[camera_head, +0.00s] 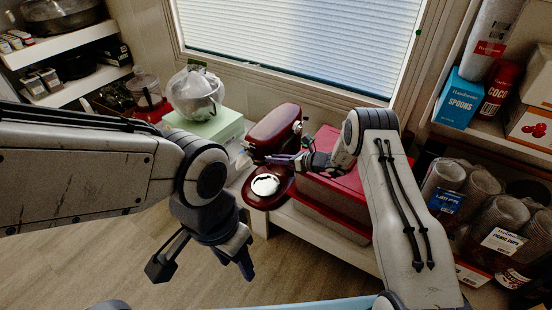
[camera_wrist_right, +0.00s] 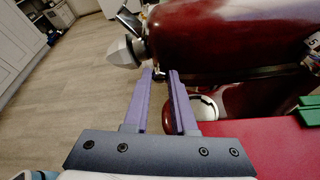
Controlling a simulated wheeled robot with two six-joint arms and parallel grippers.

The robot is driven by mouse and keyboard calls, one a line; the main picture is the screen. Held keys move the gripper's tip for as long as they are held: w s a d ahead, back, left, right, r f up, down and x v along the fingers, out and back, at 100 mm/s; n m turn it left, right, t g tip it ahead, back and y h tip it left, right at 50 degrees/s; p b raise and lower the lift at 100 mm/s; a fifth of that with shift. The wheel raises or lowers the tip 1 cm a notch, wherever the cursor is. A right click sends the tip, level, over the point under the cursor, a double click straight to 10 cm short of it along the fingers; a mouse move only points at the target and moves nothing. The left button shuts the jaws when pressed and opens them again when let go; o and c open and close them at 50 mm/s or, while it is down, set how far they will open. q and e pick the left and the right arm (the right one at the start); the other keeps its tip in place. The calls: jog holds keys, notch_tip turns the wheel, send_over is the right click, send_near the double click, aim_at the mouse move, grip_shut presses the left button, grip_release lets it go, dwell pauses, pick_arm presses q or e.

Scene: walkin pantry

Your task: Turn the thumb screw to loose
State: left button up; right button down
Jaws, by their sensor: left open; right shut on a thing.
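A dark red stand mixer (camera_head: 272,130) stands on the low shelf below the window, its head above a red base with a round pale plate (camera_head: 264,184). Its glossy body (camera_wrist_right: 225,40) fills the top of the right wrist view. My right gripper (camera_head: 275,159) reaches the mixer's side. Its purple fingers (camera_wrist_right: 161,77) are shut on a small dark piece with a shiny end below the mixer head, apparently the thumb screw (camera_wrist_right: 160,74); the fingertips hide most of it. My left gripper (camera_head: 205,266) is open and empty above the floor at lower left.
A red-lidded bin (camera_head: 345,188) stands right of the mixer, close under my right arm. Shelves with cups (camera_head: 470,190) line the right side. The wooden floor (camera_head: 90,255) is clear.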

jog(key=shift+n+t, duration=0.3)
jog(key=shift+n, duration=0.3)
jog(key=c, duration=0.7)
grip_release()
jog(key=shift+c, duration=0.2)
jog(key=p+v, duration=0.1)
jog(key=v, duration=0.9)
jog(key=shift+s+r+p, duration=0.25)
jog(key=shift+p, duration=0.1)
